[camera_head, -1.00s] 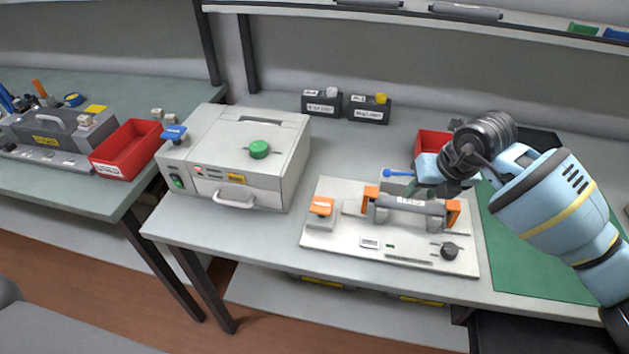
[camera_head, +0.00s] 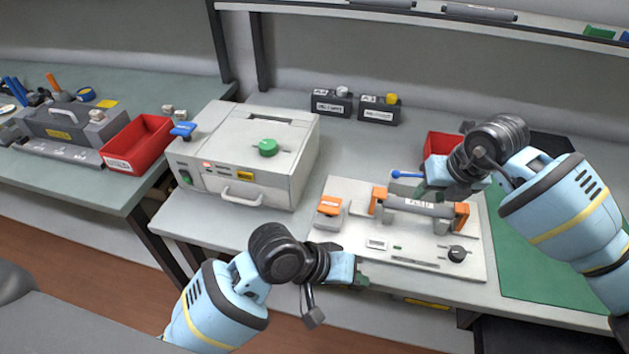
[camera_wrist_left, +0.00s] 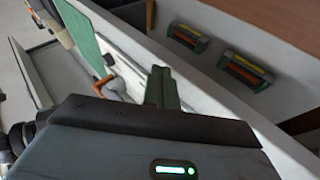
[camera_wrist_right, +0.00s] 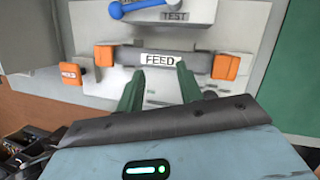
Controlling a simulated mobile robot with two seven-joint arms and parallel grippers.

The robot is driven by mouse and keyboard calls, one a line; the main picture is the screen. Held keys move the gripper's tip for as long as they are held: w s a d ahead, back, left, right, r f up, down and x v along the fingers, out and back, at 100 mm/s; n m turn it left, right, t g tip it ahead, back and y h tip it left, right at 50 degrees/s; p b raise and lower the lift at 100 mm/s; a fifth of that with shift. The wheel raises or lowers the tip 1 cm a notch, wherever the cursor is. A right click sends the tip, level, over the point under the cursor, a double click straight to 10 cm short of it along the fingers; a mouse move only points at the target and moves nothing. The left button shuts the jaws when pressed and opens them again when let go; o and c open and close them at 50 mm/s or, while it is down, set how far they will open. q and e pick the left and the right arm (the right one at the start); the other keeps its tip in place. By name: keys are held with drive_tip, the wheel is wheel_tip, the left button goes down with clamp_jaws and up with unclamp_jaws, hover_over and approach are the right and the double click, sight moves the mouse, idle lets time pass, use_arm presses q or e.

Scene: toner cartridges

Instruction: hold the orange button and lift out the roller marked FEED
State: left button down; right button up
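The grey roller (camera_head: 403,204) with the FEED label lies between two orange end blocks on a pale board; it also shows in the right wrist view (camera_wrist_right: 203,64). The orange button (camera_head: 329,206) sits on a small grey block at the board's left; it also shows in the right wrist view (camera_wrist_right: 71,75). My right gripper (camera_head: 449,193) is above the roller; its green fingers (camera_wrist_right: 158,88) are apart and empty, pointing at the roller. My left gripper (camera_head: 360,282) is near the board's front edge, away from the button; its green fingers (camera_wrist_left: 160,88) are together, with nothing seen between them.
A blue-knobbed lever (camera_head: 405,174) lies behind the roller, and a black knob (camera_head: 457,254) is at the board's front right. A grey machine (camera_head: 245,150) with a green knob stands left. A red bin (camera_head: 441,145) is behind the board. A green mat (camera_head: 530,250) lies right.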

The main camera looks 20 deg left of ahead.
use_arm(q)
drive_tip(key=w+a+r+y, duration=0.1)
drive_tip(key=w+r, duration=0.2)
drive_tip(key=r, duration=0.3)
drive_tip(key=n+y, duration=0.2)
drive_tip(key=y, duration=0.3)
approach(325, 208)
drive_tip(key=shift+w+d+r+x, duration=0.1)
drive_tip(key=shift+w+x, duration=0.1)
drive_tip(key=shift+x, duration=0.85)
drive_tip(key=shift+w+d+r+x, duration=0.1)
drive_tip(key=shift+w+x, duration=0.05)
drive_tip(key=shift+x, duration=0.85)
drive_tip(key=shift+w+d+r+x, duration=0.1)
drive_tip(key=shift+w+x, duration=0.1)
drive_tip(key=shift+x, duration=0.85)
drive_tip(key=shift+f, duration=1.25)
drive_tip(key=shift+s+f, duration=0.1)
drive_tip(key=shift+f, duration=0.15)
